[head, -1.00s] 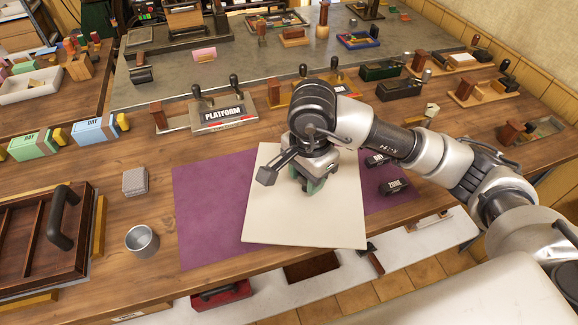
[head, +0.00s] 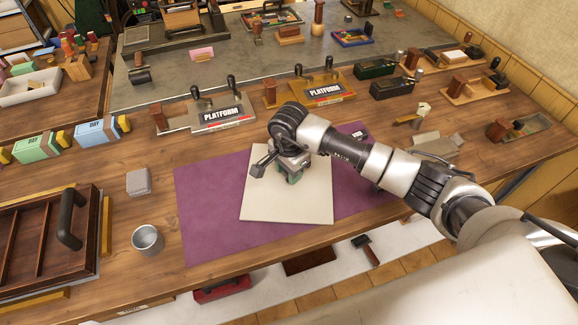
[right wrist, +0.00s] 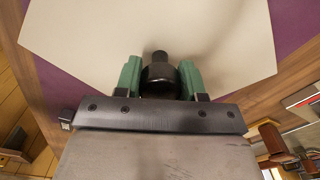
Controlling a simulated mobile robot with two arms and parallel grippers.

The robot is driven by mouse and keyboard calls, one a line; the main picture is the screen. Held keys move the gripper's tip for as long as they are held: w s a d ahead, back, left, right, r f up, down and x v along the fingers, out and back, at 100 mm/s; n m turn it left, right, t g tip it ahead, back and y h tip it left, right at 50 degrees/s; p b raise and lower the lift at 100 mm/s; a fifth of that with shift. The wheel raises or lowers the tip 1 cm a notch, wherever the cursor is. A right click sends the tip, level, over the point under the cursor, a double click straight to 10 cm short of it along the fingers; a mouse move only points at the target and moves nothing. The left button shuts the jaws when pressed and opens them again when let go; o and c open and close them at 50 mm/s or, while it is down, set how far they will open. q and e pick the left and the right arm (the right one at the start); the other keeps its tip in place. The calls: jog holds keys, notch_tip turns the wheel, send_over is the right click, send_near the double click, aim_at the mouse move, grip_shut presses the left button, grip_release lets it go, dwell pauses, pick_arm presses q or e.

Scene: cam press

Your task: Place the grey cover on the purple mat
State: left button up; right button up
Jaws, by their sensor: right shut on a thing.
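The grey cover (head: 290,207) looks like a flat, pale grey-cream square plate, lying level over the middle of the purple mat (head: 208,220). Mat shows on its left, front and right. I cannot tell whether the cover touches the mat or hangs just above it. My right gripper (head: 291,177) is above the cover's far half. In the right wrist view its green fingers (right wrist: 161,80) are shut on the cover's black knob (right wrist: 160,72). The plate (right wrist: 160,25) spreads beyond the fingers there. My left gripper is not in view.
Left of the mat are a metal cup (head: 147,240), a small grey block (head: 138,182) and a wooden tray with a black handle (head: 70,220). Platform stands (head: 222,115) (head: 322,92) are behind the mat. A small black block (head: 360,135) lies near its far right.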

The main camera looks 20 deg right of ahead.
jog(key=shift+f, duration=0.1)
jog(key=o, duration=1)
jog(key=shift+r, duration=0.25)
notch_tip(320, 180, up, 10)
jog(key=b, duration=0.3)
jog(key=shift+r, duration=0.9)
jog(key=shift+a, duration=0.1)
